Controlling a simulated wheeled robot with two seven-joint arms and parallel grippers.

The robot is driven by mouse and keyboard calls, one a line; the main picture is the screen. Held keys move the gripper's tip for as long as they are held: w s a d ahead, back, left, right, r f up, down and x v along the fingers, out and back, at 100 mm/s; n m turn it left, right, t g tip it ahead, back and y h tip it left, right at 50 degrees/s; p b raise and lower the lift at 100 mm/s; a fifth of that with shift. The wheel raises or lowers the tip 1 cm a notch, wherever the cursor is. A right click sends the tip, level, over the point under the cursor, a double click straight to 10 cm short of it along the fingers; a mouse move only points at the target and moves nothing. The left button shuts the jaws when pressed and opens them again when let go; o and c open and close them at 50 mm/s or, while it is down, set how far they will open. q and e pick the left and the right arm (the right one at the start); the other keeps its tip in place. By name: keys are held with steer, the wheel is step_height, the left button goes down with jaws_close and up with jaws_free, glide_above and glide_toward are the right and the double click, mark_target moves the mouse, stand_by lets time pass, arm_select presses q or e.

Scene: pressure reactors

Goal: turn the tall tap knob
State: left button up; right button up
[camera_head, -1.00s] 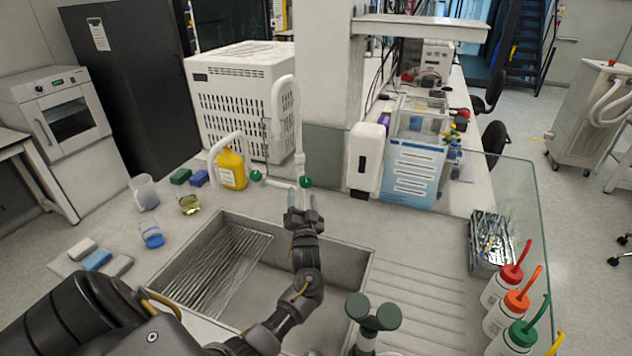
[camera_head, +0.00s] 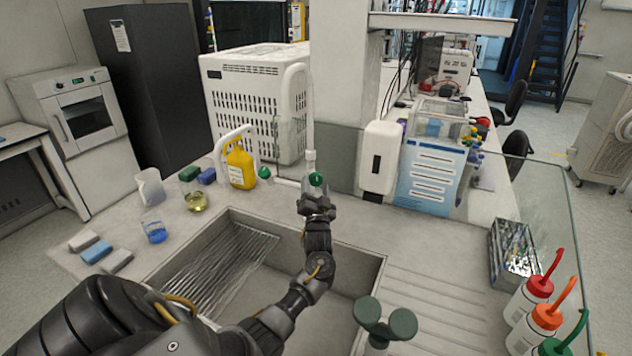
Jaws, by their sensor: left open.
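The tall white tap (camera_head: 310,130) rises behind the sink with its curved spout at the top. Its green knob (camera_head: 315,179) sits low at the front of the tap. My left gripper (camera_head: 316,186) is open at this knob, with its fingertips around or just in front of it. I cannot tell whether they touch it. The gripper hides the knob's lower part. A second green knob (camera_head: 265,172) belongs to the shorter white tap (camera_head: 232,134) on the left. My right gripper is not in view.
The sink (camera_head: 372,262) lies below my left arm, with a twin-headed dark green fixture (camera_head: 385,320) at its front right. A white dispenser (camera_head: 380,158) stands to the right. Several wash bottles line the right edge.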

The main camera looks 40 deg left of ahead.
mark_target(317, 183)
arm_select(q)
steer(key=shift+b+x, duration=0.9)
steer(key=shift+x, duration=1.5)
steer(key=c, duration=1)
steer(key=shift+f+n+b, duration=0.25)
steer(key=shift+n+b, duration=0.45)
steer(key=shift+b, duration=0.15)
steer(key=n+y+b, duration=0.1)
steer(key=n+b, duration=0.1)
steer(key=n+g+y+b, duration=0.1)
steer(key=n, duration=0.1)
steer(key=shift+g+b, duration=0.3)
steer(key=shift+b, duration=0.05)
steer(key=shift+s+r+n+g+y+b, duration=0.1)
steer(key=shift+n+g+y+b, duration=0.35)
steer(key=shift+n+b, duration=0.6)
steer(key=shift+r+n+g+y+b, duration=0.1)
steer(key=shift+n+g+y+b, duration=0.4)
steer(key=shift+n, duration=0.85)
